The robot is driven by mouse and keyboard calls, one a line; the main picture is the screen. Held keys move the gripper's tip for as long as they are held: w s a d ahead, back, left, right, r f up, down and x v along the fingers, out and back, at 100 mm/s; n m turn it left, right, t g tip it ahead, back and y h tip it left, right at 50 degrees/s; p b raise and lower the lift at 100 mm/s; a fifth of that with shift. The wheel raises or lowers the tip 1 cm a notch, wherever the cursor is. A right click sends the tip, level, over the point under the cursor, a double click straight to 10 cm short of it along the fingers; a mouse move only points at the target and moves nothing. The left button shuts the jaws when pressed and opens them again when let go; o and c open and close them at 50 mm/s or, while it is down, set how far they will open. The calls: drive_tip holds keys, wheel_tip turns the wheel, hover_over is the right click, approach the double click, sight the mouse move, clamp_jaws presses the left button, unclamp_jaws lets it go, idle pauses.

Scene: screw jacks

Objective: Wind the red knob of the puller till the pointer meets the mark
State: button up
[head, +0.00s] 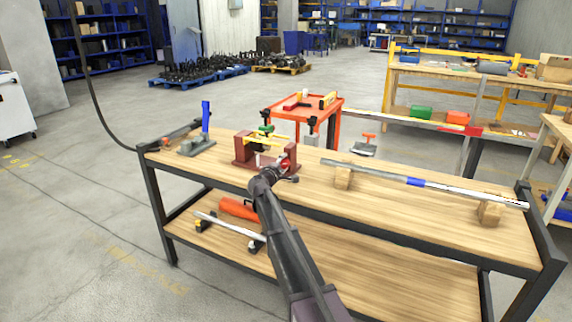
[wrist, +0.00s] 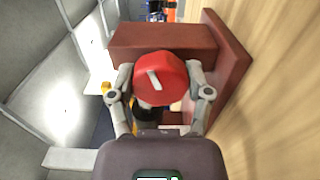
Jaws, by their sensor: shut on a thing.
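The puller (head: 243,153), a dark red frame with yellow parts on top, stands on the wooden bench left of centre. Its dark red body (wrist: 238,62) fills the upper right of the wrist view. The red knob (wrist: 172,68) is many-sided, with a short pale slanted line on its face. My gripper (wrist: 158,80) has one finger on each side of the knob and is shut on it. In the head view my gripper (head: 272,172) reaches the puller's near side, partly covering the knob. The pointer and its mark cannot be made out in either view.
A long metal bar with a blue band (head: 415,182) lies on wooden blocks to the right. A blue-handled device (head: 205,118) stands at the bench's left end. An orange cart (head: 335,107) stands behind. Bare bench top lies between the puller and the bar's blocks.

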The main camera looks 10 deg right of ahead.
drive_tip(key=shift+s+d+f+m, duration=0.15)
drive_tip(key=shift+s+m, duration=0.1)
drive_tip(key=shift+m, duration=0.65)
drive_tip(key=o, duration=1.1)
drive_tip(key=shift+o, duration=0.2)
drive_tip(key=shift+w, duration=0.1)
drive_tip(key=v, duration=1.2)
